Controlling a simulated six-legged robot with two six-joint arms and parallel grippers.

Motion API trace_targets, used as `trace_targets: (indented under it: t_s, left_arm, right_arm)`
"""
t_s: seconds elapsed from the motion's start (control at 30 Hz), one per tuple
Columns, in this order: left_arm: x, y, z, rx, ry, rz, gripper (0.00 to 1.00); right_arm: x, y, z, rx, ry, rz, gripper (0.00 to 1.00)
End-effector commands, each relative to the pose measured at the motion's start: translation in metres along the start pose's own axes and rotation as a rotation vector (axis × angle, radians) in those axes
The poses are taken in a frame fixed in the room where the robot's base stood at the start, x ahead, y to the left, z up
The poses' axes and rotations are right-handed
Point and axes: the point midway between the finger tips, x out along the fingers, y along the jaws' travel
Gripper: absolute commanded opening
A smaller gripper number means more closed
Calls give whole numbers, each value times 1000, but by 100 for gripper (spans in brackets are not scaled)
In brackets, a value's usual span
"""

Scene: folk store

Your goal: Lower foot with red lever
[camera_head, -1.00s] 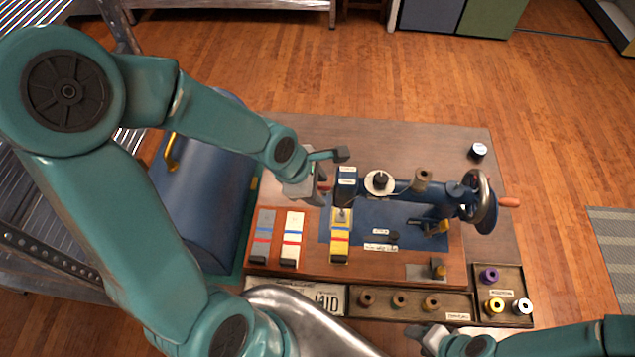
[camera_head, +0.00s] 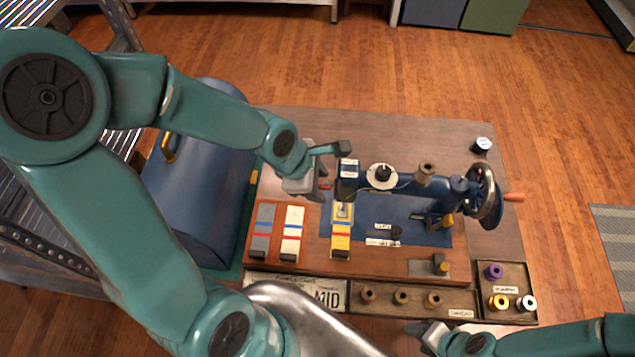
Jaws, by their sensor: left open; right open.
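A blue sewing machine (camera_head: 403,184) stands on a wooden base, its head (camera_head: 347,187) at the left end and its handwheel at the right. The red lever (camera_head: 326,185) shows as a small red spot at the left of the head, partly hidden by my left gripper. My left gripper (camera_head: 334,166) is open beside the head, with one finger above the lever and the other close to it; I cannot tell whether it touches. The presser foot (camera_head: 343,212) is over a yellow fabric strip (camera_head: 341,238); its height is unclear. My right gripper (camera_head: 423,329) is open and empty at the front edge.
Grey (camera_head: 262,233) and white (camera_head: 292,233) striped strips lie left of the yellow one. Spool trays (camera_head: 460,298) line the front. A blue rounded cover (camera_head: 205,190) stands left, under my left arm.

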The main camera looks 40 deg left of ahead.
Motion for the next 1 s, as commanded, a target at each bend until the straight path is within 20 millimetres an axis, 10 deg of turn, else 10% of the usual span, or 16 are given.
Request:
trace_targets:
  t_s: [1.0]
  left_arm:
    - [-71,0,1,-1,0,0,49]
  right_arm:
    - [-55,-20,1,0,0,0,52]
